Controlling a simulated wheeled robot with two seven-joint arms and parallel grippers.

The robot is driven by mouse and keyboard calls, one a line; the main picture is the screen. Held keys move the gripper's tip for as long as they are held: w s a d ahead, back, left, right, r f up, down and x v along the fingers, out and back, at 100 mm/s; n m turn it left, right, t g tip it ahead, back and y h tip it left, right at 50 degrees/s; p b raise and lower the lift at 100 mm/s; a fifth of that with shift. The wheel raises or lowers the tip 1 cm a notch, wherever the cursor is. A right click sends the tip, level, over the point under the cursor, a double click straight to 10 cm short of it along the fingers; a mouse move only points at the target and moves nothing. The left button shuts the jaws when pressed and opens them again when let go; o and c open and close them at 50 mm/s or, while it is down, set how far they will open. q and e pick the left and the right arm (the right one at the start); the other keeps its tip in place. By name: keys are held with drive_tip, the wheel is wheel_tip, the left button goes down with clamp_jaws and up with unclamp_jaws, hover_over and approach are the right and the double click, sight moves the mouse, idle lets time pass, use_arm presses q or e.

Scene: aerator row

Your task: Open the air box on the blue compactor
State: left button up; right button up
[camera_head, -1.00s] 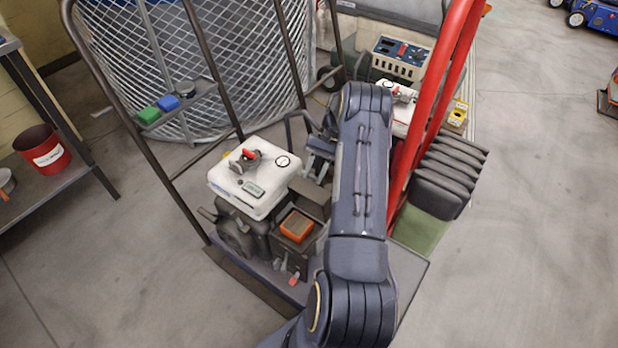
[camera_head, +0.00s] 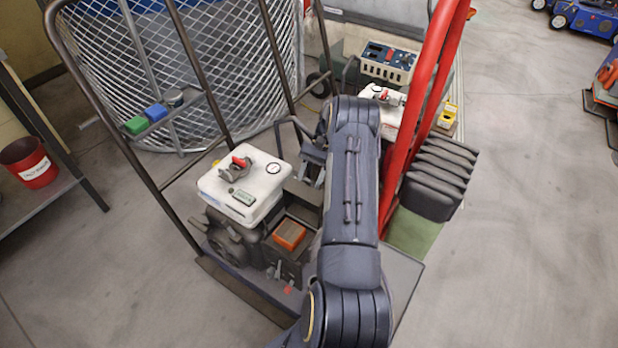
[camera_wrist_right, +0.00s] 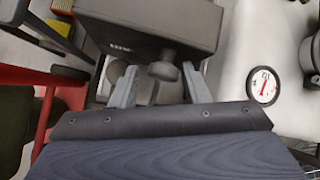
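A machine with a white tank (camera_head: 243,187), a gauge and a dark engine stands in the middle of the head view. A dark box (camera_wrist_right: 150,28) with a round-headed knob (camera_wrist_right: 163,66) fills the top of the right wrist view, and looks like the air box. My right gripper (camera_wrist_right: 159,72) is open, with one finger on each side of the knob; I cannot tell whether they touch it. In the head view the right gripper (camera_head: 313,165) is beside the tank, partly behind my arm, which hides much of the box. My left gripper is not in view.
An orange block (camera_head: 290,235) sits in a dark housing on the near engine side. Red frame bars (camera_head: 425,105) rise right of my arm. Dark tubular bars (camera_head: 190,75) stand at left before a mesh cage (camera_head: 110,60). The right floor is mostly clear.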

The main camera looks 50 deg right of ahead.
drive_tip(key=shift+s, duration=0.1)
drive_tip(key=v, duration=0.7)
drive_tip(key=shift+d+r+p, duration=0.2)
drive_tip(key=shift+r+p, duration=0.15)
drive_tip(key=shift+p, duration=0.1)
drive_tip(key=shift+w, duration=0.25)
